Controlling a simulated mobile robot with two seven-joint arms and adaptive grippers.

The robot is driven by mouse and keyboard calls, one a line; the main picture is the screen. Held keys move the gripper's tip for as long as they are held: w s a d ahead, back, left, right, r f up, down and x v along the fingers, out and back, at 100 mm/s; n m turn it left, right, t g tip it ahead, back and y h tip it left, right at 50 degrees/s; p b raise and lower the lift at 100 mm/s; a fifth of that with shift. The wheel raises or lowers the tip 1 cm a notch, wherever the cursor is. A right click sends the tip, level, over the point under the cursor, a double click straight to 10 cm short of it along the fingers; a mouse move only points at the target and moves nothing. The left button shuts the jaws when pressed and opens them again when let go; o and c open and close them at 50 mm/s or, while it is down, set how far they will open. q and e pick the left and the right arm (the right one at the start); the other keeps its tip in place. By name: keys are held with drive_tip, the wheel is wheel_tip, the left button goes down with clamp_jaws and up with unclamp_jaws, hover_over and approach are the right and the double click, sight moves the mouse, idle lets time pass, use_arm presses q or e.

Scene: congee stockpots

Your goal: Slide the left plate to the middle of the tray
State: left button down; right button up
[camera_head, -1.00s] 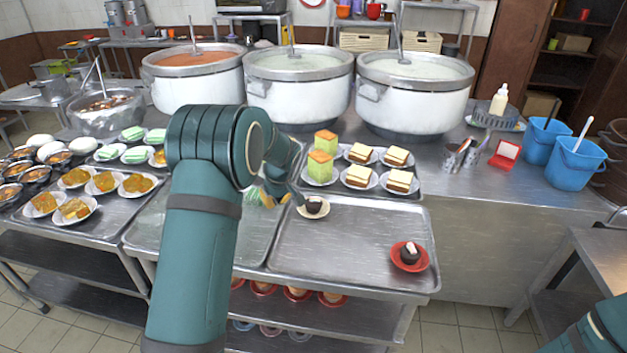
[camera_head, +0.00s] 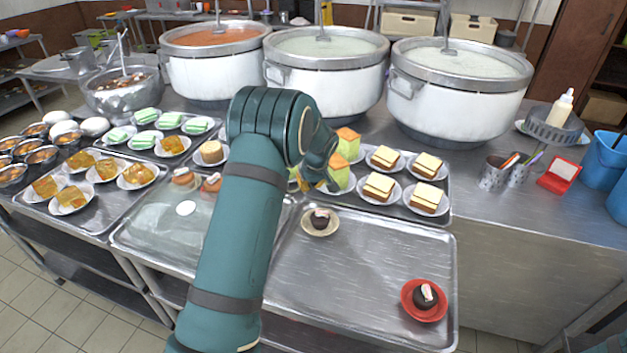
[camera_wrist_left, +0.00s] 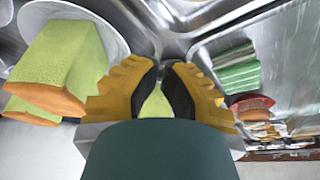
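The left plate (camera_head: 320,222) is small and cream, with a dark cupcake (camera_head: 319,218) on it. It sits in the back left corner of the metal tray (camera_head: 365,265). A red plate (camera_head: 424,299) with another dark cupcake sits at that tray's front right. My left gripper (camera_head: 318,187) is just behind the left plate in the head view, its yellow fingers pointing down. The wrist view shows its fingers (camera_wrist_left: 161,68) with a narrow gap and nothing gripped between them. I cannot make out the left plate in the wrist view. My right gripper is not in view.
Green-and-orange cakes (camera_head: 348,143) and layered cakes on plates (camera_head: 379,186) stand on a tray close behind. Another tray (camera_head: 150,232) adjoins on the left, partly behind my left arm. Large stockpots (camera_head: 455,100) stand farther back. The tray's middle is clear.

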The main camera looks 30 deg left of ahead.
sight(313, 205)
use_arm(q)
drive_tip(key=x, duration=0.5)
drive_tip(key=shift+f+b, duration=0.3)
drive_tip(key=shift+b, duration=0.1)
drive_tip(key=d, duration=0.1)
drive_tip(key=s, duration=0.1)
drive_tip(key=d, duration=0.1)
drive_tip(key=shift+s+d+r, duration=0.2)
drive_tip(key=shift+s+d, duration=0.1)
drive_tip(key=shift+d, duration=0.05)
drive_tip(key=shift+s+d, duration=0.2)
drive_tip(key=shift+d, duration=0.1)
drive_tip(key=shift+d, duration=0.1)
